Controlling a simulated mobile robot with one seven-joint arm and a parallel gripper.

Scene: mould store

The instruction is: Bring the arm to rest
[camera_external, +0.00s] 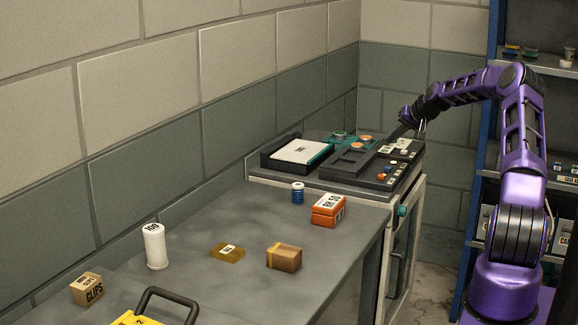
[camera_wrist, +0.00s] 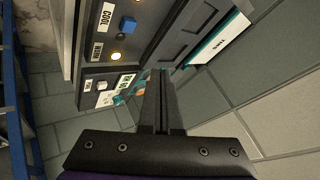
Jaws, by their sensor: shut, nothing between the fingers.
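My purple arm stands at the right in the external view and reaches left and down over the far right corner of the machine on the bench. My gripper (camera_external: 406,128) is at the machine's back edge, small in that view. In the wrist view my gripper (camera_wrist: 161,72) shows with its two dark fingers together and nothing between them. Beyond the fingers is the machine's dark panel (camera_wrist: 95,30) with a blue button (camera_wrist: 127,25), a lit round lamp (camera_wrist: 116,56) and labels. I cannot tell whether the fingertips touch anything.
The machine (camera_external: 320,187) sits at the bench's far end. On the grey bench (camera_external: 200,285) stand a blue spool (camera_external: 298,193), orange boxes (camera_external: 328,210), a brown box (camera_external: 284,257), a white bottle (camera_external: 155,246) and a clips box (camera_external: 87,289). A blue-framed shelf (camera_external: 480,150) stands behind my arm.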

